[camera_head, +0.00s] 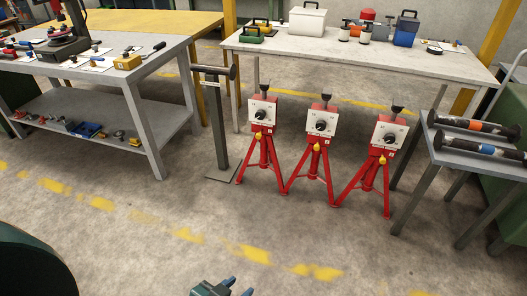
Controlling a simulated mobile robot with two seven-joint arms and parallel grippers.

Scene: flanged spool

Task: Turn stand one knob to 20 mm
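Three red tripod stands stand in a row on the floor: a left stand (265,160), a middle stand (318,165) and a right stand (377,170). Each has a pale front plate with a dark knob: left knob (260,114), middle knob (320,126), right knob (389,138). The plate markings are too small to read, so I cannot tell which is stand one or where the knobs point. My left gripper (238,287) shows at the bottom edge, its blue-tipped fingers apart and empty, well short of the stands. My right gripper is not in view.
A grey workbench (150,75) stands at left, a long white table (450,68) behind the stands. A T-topped post (219,125) is left of the stands. A side table (425,165) with two dark bars is at right. The front floor is clear, except a dark green rounded shape (30,270).

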